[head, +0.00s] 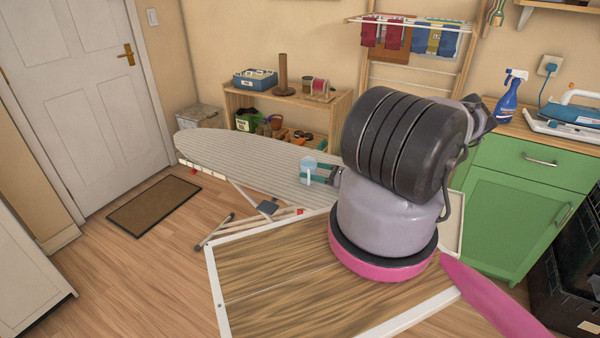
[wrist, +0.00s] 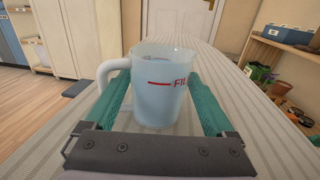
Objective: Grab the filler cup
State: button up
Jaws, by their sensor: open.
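The filler cup (wrist: 160,88) is a translucent pale-blue measuring cup with a handle on its left, a red line and red lettering partly cut off by the right finger. It stands upright on the striped ironing board (head: 250,160). In the wrist view my gripper (wrist: 163,95) is open, with one teal finger on each side of the cup. I cannot tell whether the fingers touch it. In the head view the cup (head: 308,168) shows small at the tip of my gripper (head: 316,172), over the board's right part.
A wooden shelf (head: 290,100) with a blue box (head: 255,79) and spools stands behind the board. A green cabinet (head: 515,190) with a spray bottle (head: 508,98) is at the right. A white-edged wooden table (head: 270,280) lies in front. The board's left part is clear.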

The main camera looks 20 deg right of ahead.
jog(key=shift+w+a, duration=0.25)
jog(key=shift+w, duration=0.05)
jog(key=shift+a, duration=0.1)
jog(key=c, duration=1.3)
jog(key=shift+r, duration=0.1)
